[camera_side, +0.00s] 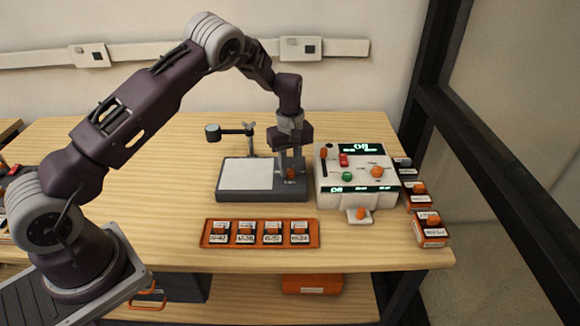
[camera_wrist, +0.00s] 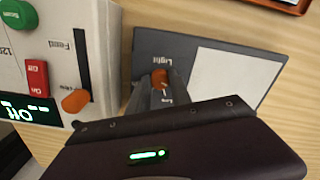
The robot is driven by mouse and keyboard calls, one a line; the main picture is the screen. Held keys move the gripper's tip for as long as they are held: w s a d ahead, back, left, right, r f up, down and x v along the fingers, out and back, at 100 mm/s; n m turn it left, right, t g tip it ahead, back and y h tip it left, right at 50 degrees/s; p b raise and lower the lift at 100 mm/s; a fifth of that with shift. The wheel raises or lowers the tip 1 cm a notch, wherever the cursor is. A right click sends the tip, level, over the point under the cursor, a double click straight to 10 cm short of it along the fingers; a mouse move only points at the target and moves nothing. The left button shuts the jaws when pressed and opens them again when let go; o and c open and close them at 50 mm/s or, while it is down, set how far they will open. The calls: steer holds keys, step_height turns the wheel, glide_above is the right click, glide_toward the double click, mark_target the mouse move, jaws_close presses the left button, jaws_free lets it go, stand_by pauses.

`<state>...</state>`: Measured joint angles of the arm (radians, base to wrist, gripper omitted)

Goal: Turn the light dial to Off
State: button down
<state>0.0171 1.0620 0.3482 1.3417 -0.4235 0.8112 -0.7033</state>
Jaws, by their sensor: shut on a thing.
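The light dial is a small orange knob on the dark grey base (camera_side: 263,197) of a stand with a white panel (camera_side: 245,174). In the wrist view the dial (camera_wrist: 160,77) sits under the printed word "Light", with what looks like "Low" below it. My gripper (camera_side: 291,172) points down over the right end of the base, its fingers shut on the dial. In the wrist view the two fingers (camera_wrist: 161,90) stand on either side of the dial. They partly hide it and its markings, and I cannot tell its setting.
A white control box (camera_side: 345,190) with green displays, a slider and several knobs stands close right of my gripper. A lamp arm (camera_side: 232,131) rises behind the base. An orange tray (camera_side: 260,233) of small boxes lies in front. More boxes (camera_side: 430,230) sit at the right edge.

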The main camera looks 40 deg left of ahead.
mark_target(290, 171)
stand_by(0.5)
steer(key=c, duration=1.2)
jaws_free()
steer(key=shift+o, duration=0.2)
step_height(290, 171, up, 7)
steer(key=shift+r, duration=0.1)
steer(key=shift+r, duration=0.1)
steer(key=s+d+r+m+t+h, duration=0.1)
steer(key=s+d+r+m+t, duration=0.15)
steer(key=s+r, duration=0.7)
steer(key=s+d+r+m+t, duration=0.1)
steer(key=s+d+r+m, duration=0.3)
steer(key=s+r, duration=0.55)
steer(key=s+d+r+m+t+y, duration=0.1)
steer(key=s+m, duration=0.6)
steer(key=s, duration=1)
steer(key=shift+d+r+t, duration=0.45)
steer(key=shift+t, duration=0.1)
